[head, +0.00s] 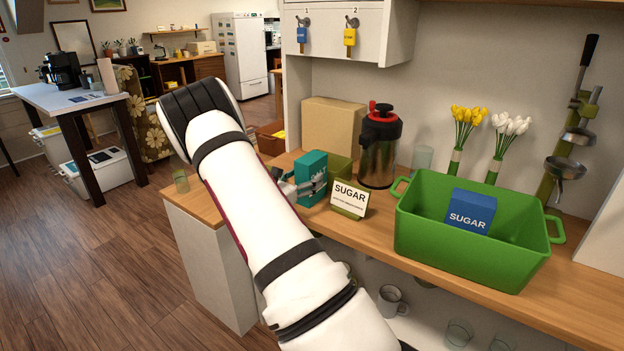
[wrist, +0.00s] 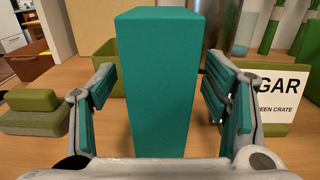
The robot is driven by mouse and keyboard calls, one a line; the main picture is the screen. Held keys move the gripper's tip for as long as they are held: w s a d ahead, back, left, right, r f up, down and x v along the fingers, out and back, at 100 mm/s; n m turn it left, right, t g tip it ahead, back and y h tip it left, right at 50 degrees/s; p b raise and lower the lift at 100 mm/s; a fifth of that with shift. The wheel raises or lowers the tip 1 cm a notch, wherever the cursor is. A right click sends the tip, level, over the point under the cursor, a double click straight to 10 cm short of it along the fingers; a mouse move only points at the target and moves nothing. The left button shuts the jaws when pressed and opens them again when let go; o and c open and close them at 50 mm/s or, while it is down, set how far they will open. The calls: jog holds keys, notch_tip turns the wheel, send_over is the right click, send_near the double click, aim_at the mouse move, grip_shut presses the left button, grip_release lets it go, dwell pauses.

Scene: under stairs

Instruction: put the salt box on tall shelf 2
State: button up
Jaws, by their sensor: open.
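A teal box (head: 312,178) stands upright on the wooden counter; no label shows on the sides I see, so I cannot confirm that it is the salt box. In the wrist view the teal box (wrist: 158,85) stands between the fingers of my gripper (wrist: 160,95). The fingers are open, with a visible gap on each side of the box. In the head view my gripper (head: 288,188) is at the box's left side, partly hidden by my arm.
A SUGAR sign (head: 349,198) stands close right of the teal box. Behind are a metal dispenser (head: 380,148) and a cardboard box (head: 333,127). A green crate (head: 460,250) holding a blue SUGAR box (head: 470,211) stands to the right, near flower vases.

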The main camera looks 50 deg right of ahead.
aim_at(307, 163)
jog(key=shift+w+d, duration=0.1)
jog(key=shift+d, duration=1.05)
jog(key=c, duration=1.6)
grip_shut()
jog(key=shift+r, duration=0.2)
jog(key=shift+r, duration=0.25)
notch_tip(307, 163, up, 3)
jog(key=shift+a, duration=0.15)
jog(key=s+a+r, duration=0.1)
jog(key=s+a, duration=0.1)
jog(key=a, duration=1.3)
jog(key=shift+a+b, duration=0.3)
jog(key=shift+b, duration=0.1)
